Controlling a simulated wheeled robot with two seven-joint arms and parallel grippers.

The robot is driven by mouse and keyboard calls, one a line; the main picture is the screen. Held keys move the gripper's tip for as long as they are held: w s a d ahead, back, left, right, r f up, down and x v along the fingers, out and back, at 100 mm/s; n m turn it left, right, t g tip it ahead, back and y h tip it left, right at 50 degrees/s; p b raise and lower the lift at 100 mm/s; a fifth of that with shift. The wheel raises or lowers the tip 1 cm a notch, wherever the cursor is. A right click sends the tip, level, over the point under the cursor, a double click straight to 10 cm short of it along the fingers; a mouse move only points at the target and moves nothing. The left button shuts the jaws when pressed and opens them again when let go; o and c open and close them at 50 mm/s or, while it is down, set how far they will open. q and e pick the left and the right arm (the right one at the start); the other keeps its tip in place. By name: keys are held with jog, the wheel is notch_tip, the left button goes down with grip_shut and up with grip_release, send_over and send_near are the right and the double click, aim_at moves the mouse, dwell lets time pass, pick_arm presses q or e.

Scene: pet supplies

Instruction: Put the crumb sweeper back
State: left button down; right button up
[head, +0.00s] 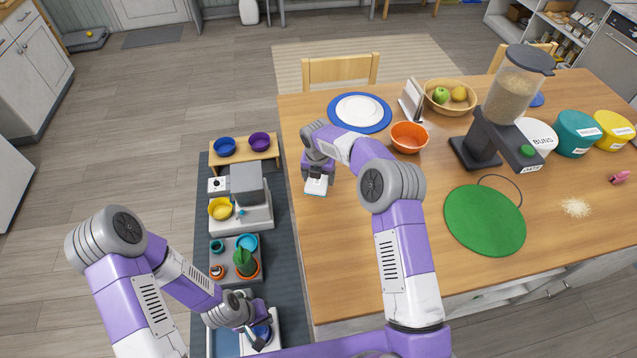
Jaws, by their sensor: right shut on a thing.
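My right gripper (317,176) is above the left edge of the wooden table, pointing down. It is shut on a small white thing with a thin blue lower edge, which looks like the crumb sweeper (316,187). Whether the sweeper touches the tabletop is hard to tell. My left gripper (258,335) is low at the left of the table, over a white-edged tray with a blue bowl (263,331). Its fingers are small and partly hidden, so their opening is unclear. A pile of crumbs (575,207) lies at the table's right side.
The table (365,245) carries a green mat (485,222), a grain dispenser (515,90), an orange bowl (409,137), a plate on a blue mat (360,109), a fruit basket (450,98) and several tubs. A low bench (272,156) and a feeder (247,185) stand left. The table's left front is clear.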

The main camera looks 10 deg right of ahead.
aim_at(319, 183)
jog(key=shift+w+f, duration=0.1)
jog(key=shift+f, duration=1.75)
jog(key=shift+f, duration=0.15)
jog(key=o, duration=1)
jog(key=r, duration=0.4)
jog(key=s+r, duration=0.1)
jog(key=r, duration=0.7)
jog(key=shift+s+a+r, duration=0.15)
jog(key=shift+s+a, duration=0.1)
